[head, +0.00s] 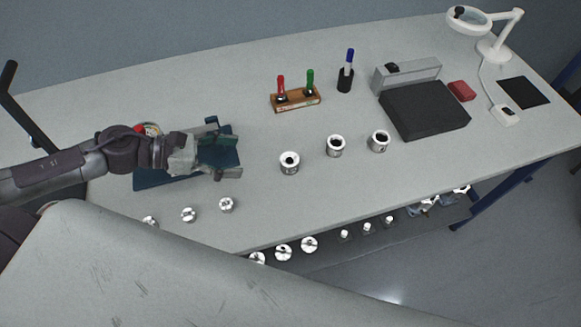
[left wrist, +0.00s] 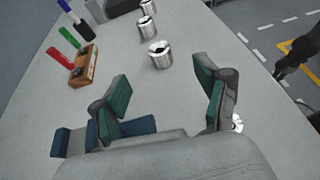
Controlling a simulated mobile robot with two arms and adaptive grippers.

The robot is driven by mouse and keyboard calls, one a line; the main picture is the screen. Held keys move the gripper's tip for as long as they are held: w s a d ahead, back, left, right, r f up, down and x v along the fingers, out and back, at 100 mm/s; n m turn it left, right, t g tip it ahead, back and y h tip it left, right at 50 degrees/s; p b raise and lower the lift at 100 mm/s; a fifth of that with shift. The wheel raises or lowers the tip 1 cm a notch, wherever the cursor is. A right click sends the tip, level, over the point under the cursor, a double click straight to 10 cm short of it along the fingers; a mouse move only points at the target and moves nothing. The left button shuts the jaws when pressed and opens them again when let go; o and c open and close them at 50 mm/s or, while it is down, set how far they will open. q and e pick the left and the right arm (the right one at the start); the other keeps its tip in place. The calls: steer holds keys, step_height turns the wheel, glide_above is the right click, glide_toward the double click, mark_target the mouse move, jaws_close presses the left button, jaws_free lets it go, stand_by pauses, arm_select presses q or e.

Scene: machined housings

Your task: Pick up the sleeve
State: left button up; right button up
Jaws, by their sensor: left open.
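Three silvery metal cylinders with dark bores stand upright in a loose row on the grey table: a left one (head: 289,163), a middle one (head: 335,146) and a right one (head: 380,141). I cannot tell which part is the sleeve. My left gripper (head: 226,150) is open, above a dark blue tray (head: 150,183) and left of the row. In the left wrist view, its green-padded fingers (left wrist: 163,88) are spread with nothing between them. The nearest cylinder (left wrist: 160,54) stands beyond the fingertips, apart from them.
Several small round metal parts (head: 189,214) sit near the front edge; more lie on a lower shelf. A wooden holder (head: 296,99) with red and green tools, a pen cup (head: 345,79) and a black block (head: 424,109) stand behind. Table between tray and cylinders is clear.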

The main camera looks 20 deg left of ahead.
arm_select(q)
steer(key=shift+w+d+f, duration=0.1)
steer(key=shift+d+f, duration=0.05)
steer(key=shift+f, duration=0.3)
steer(key=shift+w+d, duration=0.2)
steer(key=shift+d, duration=0.1)
steer(key=p, duration=0.2)
glide_toward(295, 159)
steer(key=x, duration=0.3)
steer(key=shift+d, duration=0.2)
steer(key=p+x, duration=0.2)
steer(key=x, duration=0.2)
steer(key=shift+w+d+f+p, duration=0.15)
steer(key=shift+w+d+p, duration=0.05)
steer(key=shift+w+p, duration=0.15)
steer(key=shift+w+d+f, duration=0.1)
steer(key=shift+d+f, duration=0.15)
steer(key=shift+d, duration=0.05)
arm_select(e)
steer(key=r, duration=0.2)
steer(key=w+r, duration=0.1)
steer(key=r, duration=0.1)
steer(key=shift+w, duration=0.15)
steer(key=shift+a, duration=0.1)
arm_select(q)
steer(key=c, duration=1.4)
jaws_close()
